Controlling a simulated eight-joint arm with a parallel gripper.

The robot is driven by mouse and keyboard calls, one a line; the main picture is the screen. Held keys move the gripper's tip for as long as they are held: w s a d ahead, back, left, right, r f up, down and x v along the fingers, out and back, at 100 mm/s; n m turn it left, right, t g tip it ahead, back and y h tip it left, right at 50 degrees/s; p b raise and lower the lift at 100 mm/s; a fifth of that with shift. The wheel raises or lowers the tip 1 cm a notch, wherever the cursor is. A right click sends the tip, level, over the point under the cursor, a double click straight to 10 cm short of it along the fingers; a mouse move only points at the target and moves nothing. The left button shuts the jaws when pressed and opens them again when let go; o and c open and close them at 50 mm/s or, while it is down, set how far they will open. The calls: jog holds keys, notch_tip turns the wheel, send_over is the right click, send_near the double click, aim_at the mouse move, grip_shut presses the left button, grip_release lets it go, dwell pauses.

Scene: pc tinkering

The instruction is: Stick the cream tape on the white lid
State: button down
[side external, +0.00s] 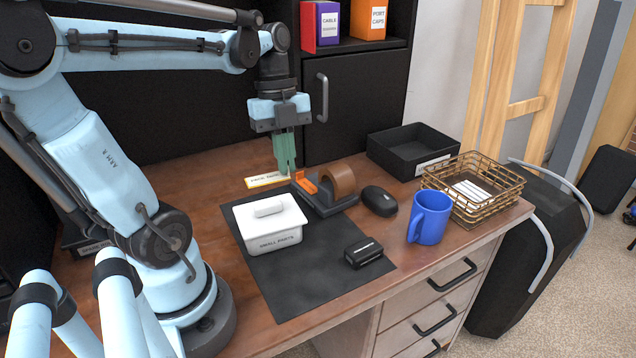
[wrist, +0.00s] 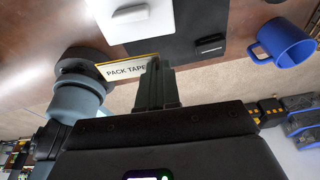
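The white lid (side external: 268,211) with its raised handle sits on a white box marked SMALL PARTS, on the black mat. The lid also shows at the top of the wrist view (wrist: 133,22). I cannot make out a separate cream tape piece.
A tape dispenser (side external: 325,198) with a brown roll (side external: 338,179) stands right of my gripper. A black mouse (side external: 379,201), blue mug (side external: 429,217), wire basket (side external: 487,197), black tray (side external: 405,155) and small black box (side external: 363,253) stand nearby. The mat's front part (side external: 300,290) is clear.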

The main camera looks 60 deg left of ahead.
aim_at(290, 218)
jog(key=shift+a+f+x, duration=0.1)
jog(key=shift+a+x, duration=0.25)
jog(key=shift+x, duration=1.15)
jog(key=shift+a+f+x, duration=0.1)
jog(key=shift+a+x, duration=0.25)
jog(key=shift+x, duration=1.15)
jog(key=shift+a+f+x, duration=0.1)
jog(key=shift+a+x, duration=0.2)
jog(key=shift+x, duration=1.25)
jog(key=shift+w+f, duration=0.15)
jog(key=shift+f, duration=0.15)
jog(key=c, duration=1.8)
grip_release()
jog(key=o, duration=0.5)
jog(key=shift+v, duration=6.05)
